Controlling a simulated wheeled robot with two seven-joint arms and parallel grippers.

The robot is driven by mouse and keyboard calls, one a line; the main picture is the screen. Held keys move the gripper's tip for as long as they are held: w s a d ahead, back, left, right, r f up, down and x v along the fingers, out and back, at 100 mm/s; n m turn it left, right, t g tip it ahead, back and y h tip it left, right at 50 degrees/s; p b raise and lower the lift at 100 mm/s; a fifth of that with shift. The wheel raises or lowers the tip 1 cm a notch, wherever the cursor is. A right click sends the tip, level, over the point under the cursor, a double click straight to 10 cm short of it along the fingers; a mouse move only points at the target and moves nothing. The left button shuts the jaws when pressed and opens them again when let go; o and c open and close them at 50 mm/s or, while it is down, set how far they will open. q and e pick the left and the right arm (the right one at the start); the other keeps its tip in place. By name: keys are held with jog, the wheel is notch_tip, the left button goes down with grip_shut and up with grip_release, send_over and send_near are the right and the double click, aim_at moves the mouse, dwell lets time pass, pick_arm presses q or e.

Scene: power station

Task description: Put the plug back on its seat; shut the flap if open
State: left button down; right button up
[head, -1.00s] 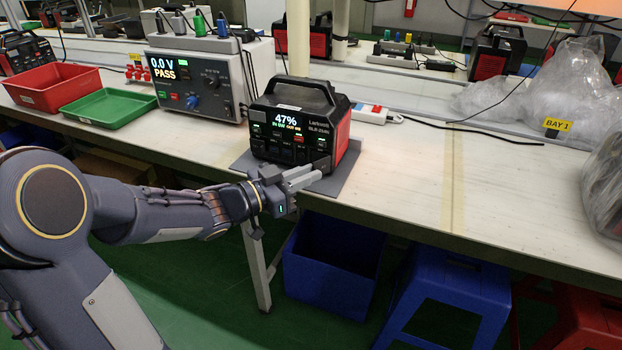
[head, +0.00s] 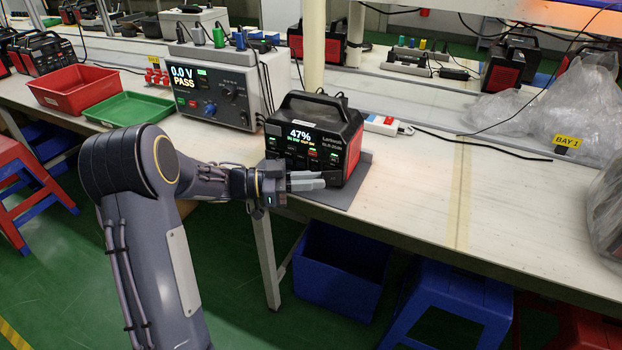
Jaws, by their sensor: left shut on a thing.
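The power station (head: 316,137), black with red sides and a top handle, stands on a grey mat (head: 347,193) on the bench; its display reads 47%. My left gripper (head: 318,181) is right at the lower part of its front, with fingers pointing right across it. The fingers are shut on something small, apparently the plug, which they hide. The seat and the flap cannot be made out; the fingers cover part of the lower front panel. My right gripper is not in view.
A tester (head: 212,84) reading 0.0 V PASS stands left of the power station. A red bin (head: 74,90) and a green tray (head: 128,108) lie farther left. A white power strip (head: 383,124) lies behind right.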

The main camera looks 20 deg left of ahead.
pick_arm(q)
jog(key=shift+d, duration=0.2)
jog(key=c, duration=1.5)
grip_release()
jog(key=p+v, duration=0.1)
jog(key=v, duration=0.7)
jog(key=shift+w, duration=0.1)
